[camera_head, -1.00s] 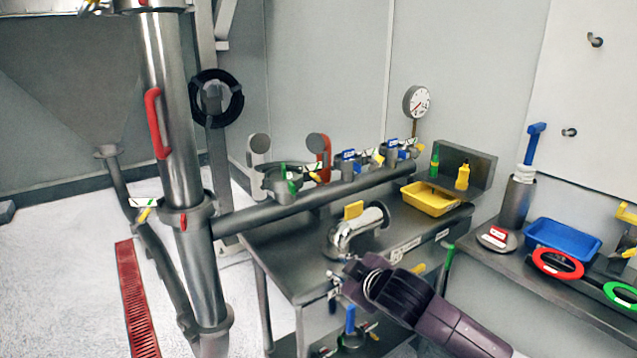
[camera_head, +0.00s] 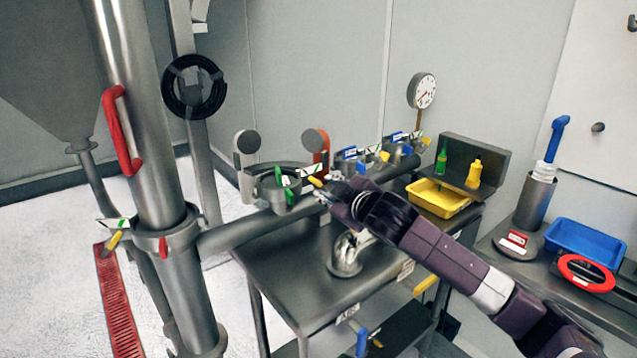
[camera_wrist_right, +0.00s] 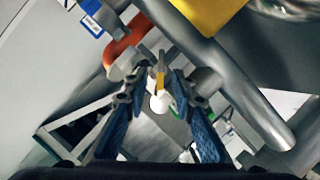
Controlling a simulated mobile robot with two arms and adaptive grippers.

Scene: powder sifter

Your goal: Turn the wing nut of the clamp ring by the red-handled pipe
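My right gripper (camera_head: 332,190) reaches in from the lower right, over the horizontal pipe. Its blue-padded fingers (camera_wrist_right: 162,92) stand apart in the right wrist view. A small yellow wing nut (camera_wrist_right: 160,80) shows between the fingertips; contact cannot be told. In the head view a yellow wing nut (camera_head: 315,182) sits just left of the fingertips, by a clamp with green parts (camera_head: 283,183). A red curved handle (camera_head: 322,166) stands behind it and also shows in the wrist view (camera_wrist_right: 124,42). A tall pipe with another red handle (camera_head: 120,130) stands left, with a clamp ring (camera_head: 146,241) and yellow wing nut (camera_head: 114,240).
The horizontal pipe (camera_head: 232,236) runs above the steel table (camera_head: 300,275). A gauge (camera_head: 422,91), yellow tray (camera_head: 437,198) and bottles stand right of the clamps. A blue tray (camera_head: 583,245) sits on the right bench. Free floor lies at left.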

